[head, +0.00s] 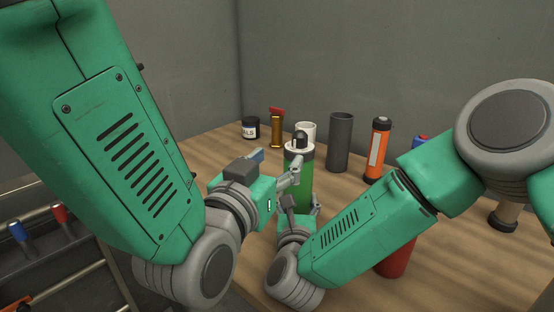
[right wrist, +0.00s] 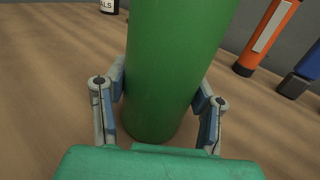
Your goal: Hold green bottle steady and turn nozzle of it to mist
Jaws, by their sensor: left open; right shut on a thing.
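The green bottle (head: 302,181) stands upright on the wooden table, with a pale collar and a dark nozzle (head: 300,139) on top. My right gripper (head: 308,208) is shut on the lower body of the bottle. In the right wrist view its fingers press both sides of the green bottle (right wrist: 172,60). My left gripper (head: 290,172) is higher, at the upper part of the bottle just below the nozzle. The left gripper is not in the right wrist view.
Behind the bottle stand a dark labelled jar (head: 251,128), a brass cylinder with a red top (head: 277,130), a white cup (head: 306,131) and a grey tube (head: 339,142). An orange cylinder (head: 377,150) stands right. A red cylinder (head: 397,257) is partly hidden by my right arm.

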